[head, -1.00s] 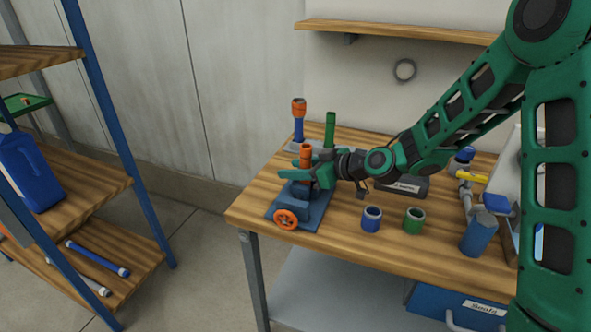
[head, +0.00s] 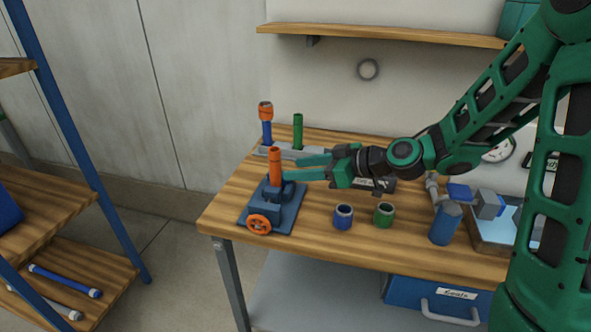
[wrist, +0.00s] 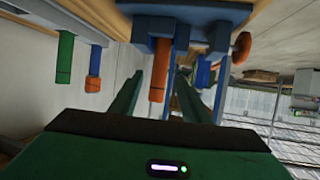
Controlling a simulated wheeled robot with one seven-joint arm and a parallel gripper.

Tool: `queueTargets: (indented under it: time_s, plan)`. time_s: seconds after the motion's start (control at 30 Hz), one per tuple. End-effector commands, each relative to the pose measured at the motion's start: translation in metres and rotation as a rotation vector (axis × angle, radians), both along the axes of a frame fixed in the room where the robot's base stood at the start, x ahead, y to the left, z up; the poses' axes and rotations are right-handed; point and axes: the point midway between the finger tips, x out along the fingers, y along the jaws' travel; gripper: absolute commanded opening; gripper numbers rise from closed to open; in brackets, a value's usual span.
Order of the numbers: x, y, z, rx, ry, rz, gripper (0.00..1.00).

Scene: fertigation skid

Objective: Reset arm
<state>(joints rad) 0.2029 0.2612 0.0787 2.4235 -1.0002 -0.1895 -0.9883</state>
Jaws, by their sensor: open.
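My gripper (head: 308,168) is open and empty above the wooden workbench (head: 325,245). It points left, its fingertips just right of an upright orange cylinder (head: 275,167) held in a blue vise (head: 272,205) with an orange handwheel (head: 259,224). In the wrist view my two green fingers (wrist: 153,100) reach forward, apart, with the orange cylinder (wrist: 158,82) seen between them. I cannot tell from these frames whether a finger touches it.
Behind the vise stand an orange-topped blue piece (head: 266,122) and a green tube (head: 298,132). A blue ring (head: 343,217), a green ring (head: 384,214) and a blue cylinder (head: 446,223) stand at the front right. A shelf rack (head: 55,215) is at left.

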Motion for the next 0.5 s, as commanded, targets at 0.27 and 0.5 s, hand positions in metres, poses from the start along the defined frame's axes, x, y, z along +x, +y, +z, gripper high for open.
queueTargets:
  time_s: [0.27, 0.5]
  plan:
    - [-0.003, -0.001, -0.002, -0.014, 0.012, -0.001, 0.43]
    - [-0.033, -0.028, -0.017, -0.177, 0.181, -0.072, 0.43]
